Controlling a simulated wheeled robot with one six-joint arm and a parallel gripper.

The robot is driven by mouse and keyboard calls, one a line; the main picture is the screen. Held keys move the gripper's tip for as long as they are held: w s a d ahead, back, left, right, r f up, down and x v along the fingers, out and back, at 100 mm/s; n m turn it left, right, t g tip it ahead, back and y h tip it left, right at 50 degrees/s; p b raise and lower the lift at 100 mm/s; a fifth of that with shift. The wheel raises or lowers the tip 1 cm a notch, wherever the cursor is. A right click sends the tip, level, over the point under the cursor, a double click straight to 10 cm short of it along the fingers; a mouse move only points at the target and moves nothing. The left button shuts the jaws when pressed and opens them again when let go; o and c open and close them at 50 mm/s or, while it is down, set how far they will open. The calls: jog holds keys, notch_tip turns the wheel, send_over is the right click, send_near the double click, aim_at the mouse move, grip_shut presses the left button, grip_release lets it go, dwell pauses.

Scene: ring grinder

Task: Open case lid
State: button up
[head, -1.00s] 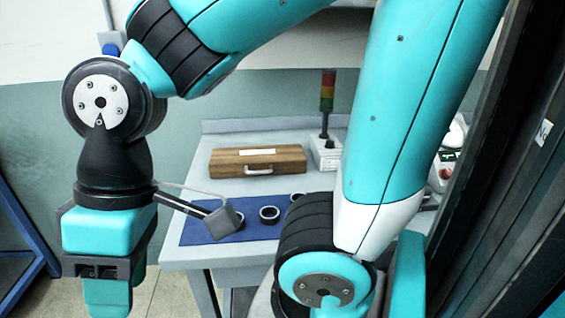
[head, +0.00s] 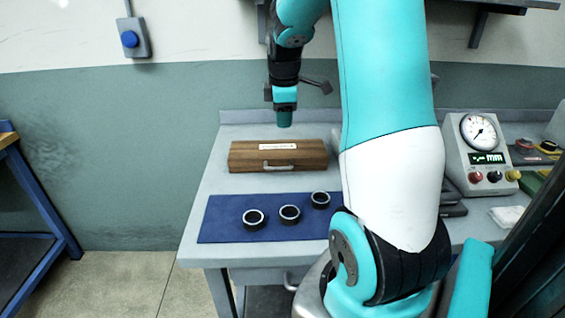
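The wooden case (head: 245,157) lies closed on the grey table, with a white label on its lid and a metal handle (head: 278,167) on its front side. My gripper (head: 284,122) points down and appears above or behind the case's far edge. A teal tip shows at its lower end. I cannot make out its fingers, so I cannot tell whether it is open or shut. Nothing shows held in it.
A blue mat (head: 225,222) with three dark rings (head: 289,214) lies in front of the case. A gauge box (head: 482,150) with a dial stands at the right. My arm hides the table's middle right. The tabletop left of the case (head: 215,172) is clear.

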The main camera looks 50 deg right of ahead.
aim_at(282, 167)
jog(key=f, duration=0.5)
jog(key=w+d+f+p, duration=0.1)
jog(key=f, duration=0.5)
jog(key=w+d+f, duration=0.1)
jog(key=f, duration=0.4)
jog(key=shift+f, duration=0.3)
jog(key=shift+c, duration=0.2)
grip_shut()
